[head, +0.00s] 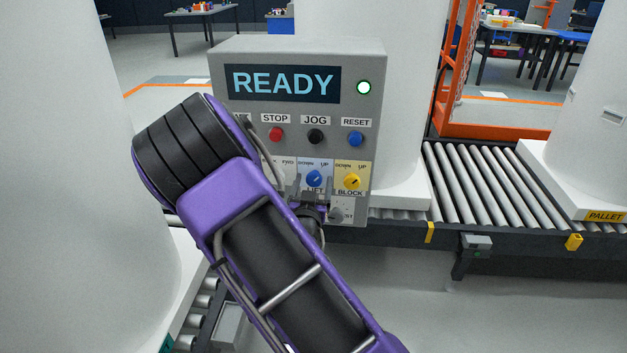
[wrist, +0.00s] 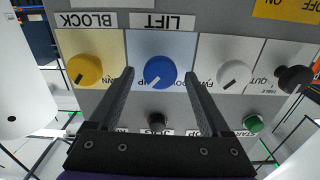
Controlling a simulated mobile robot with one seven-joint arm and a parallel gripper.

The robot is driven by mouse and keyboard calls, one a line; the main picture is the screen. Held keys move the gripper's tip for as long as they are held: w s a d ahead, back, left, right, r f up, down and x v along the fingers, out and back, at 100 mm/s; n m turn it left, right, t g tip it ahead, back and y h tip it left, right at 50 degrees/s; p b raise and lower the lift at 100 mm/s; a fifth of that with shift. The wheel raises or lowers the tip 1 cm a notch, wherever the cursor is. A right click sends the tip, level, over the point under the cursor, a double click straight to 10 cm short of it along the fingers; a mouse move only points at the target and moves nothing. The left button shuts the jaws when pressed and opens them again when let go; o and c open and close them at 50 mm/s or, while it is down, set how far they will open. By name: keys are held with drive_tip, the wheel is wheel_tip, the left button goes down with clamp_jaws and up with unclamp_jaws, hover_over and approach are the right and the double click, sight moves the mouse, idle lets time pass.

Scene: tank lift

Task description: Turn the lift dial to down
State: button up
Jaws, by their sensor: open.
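The blue lift dial (head: 314,179) sits on the light-blue LIFT panel of the grey control box, with DOWN and UP labels above it. It also shows in the wrist view (wrist: 160,72), which sees the panel upside down. There its dark pointer mark aims lower left, toward the UP side. My gripper (head: 308,194) is in front of the panel, partly hidden by my arm in the head view. In the wrist view my gripper (wrist: 160,80) is open, one finger on each side of the blue dial. I cannot tell whether either finger touches it.
The yellow block dial (head: 352,181) is just right of the lift dial; a white dial (wrist: 234,74) is on its other side. Red (head: 276,134), black (head: 315,136) and blue (head: 356,138) buttons sit above.

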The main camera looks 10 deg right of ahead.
clamp_jaws()
idle(0.4)
drive_tip(key=shift+n, duration=0.4)
drive_tip(key=n+b, duration=0.1)
drive_tip(key=n, duration=0.2)
drive_tip(key=shift+a+n, duration=0.1)
drive_tip(key=shift+n, duration=0.2)
drive_tip(key=n, duration=0.3)
drive_tip(key=shift+n, duration=0.3)
drive_tip(key=n, duration=0.4)
drive_tip(key=shift+a+p, duration=0.1)
drive_tip(key=shift+p, duration=0.25)
drive_tip(key=shift+n+p, duration=0.3)
drive_tip(key=shift+n, duration=1.6)
drive_tip(key=shift+f, duration=0.1)
